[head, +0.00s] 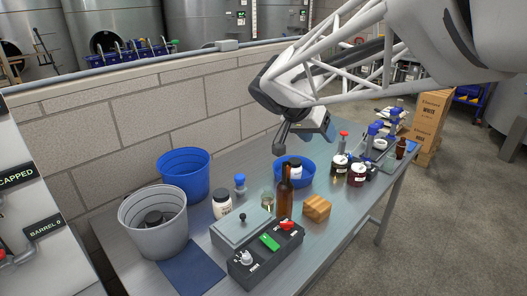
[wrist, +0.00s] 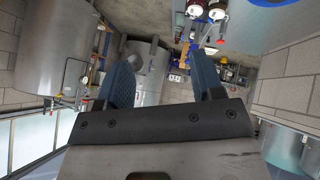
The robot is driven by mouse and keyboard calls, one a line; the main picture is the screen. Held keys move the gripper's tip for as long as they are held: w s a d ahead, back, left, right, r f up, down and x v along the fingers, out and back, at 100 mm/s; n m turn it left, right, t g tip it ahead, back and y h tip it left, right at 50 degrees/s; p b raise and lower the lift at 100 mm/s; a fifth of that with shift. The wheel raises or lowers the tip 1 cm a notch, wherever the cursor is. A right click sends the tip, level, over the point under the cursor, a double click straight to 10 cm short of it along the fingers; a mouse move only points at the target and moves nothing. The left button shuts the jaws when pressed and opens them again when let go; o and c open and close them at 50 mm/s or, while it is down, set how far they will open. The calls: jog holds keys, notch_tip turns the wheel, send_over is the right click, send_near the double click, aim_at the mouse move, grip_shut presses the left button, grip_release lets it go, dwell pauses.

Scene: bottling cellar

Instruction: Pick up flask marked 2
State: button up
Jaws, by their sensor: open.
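I cannot make out a number 2 on any vessel, so I cannot tell which is the marked flask. Several small blue-topped vessels (head: 372,131) stand toward the far right of the steel bench (head: 330,226) in the head view. A single blue-topped vessel (head: 240,184) stands beside the white jar. My gripper (wrist: 164,82) is open and empty in the wrist view, its two blue fingers apart. In the head view the end of my arm hangs above the bench's middle, near the wall and clear of the objects.
A brown bottle (head: 284,195) stands upright mid-bench beside a wooden block (head: 317,208). A grey control box (head: 265,255), white jar (head: 222,205), blue bucket (head: 184,176), grey bucket (head: 153,222) and dark jars (head: 357,174) crowd the bench. The brick wall (head: 140,120) borders its back.

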jog(key=w+a+f+m+t+h, duration=0.2)
jog(key=w+a, duration=0.5)
jog(key=w, duration=0.3)
jog(key=m+t+h, duration=0.1)
jog(key=m+t, duration=0.1)
send_over(265, 194)
jog(key=f, duration=2.2)
jog(key=shift+w, duration=0.3)
jog(key=shift+f, duration=0.2)
jog(key=shift+f, duration=1.7)
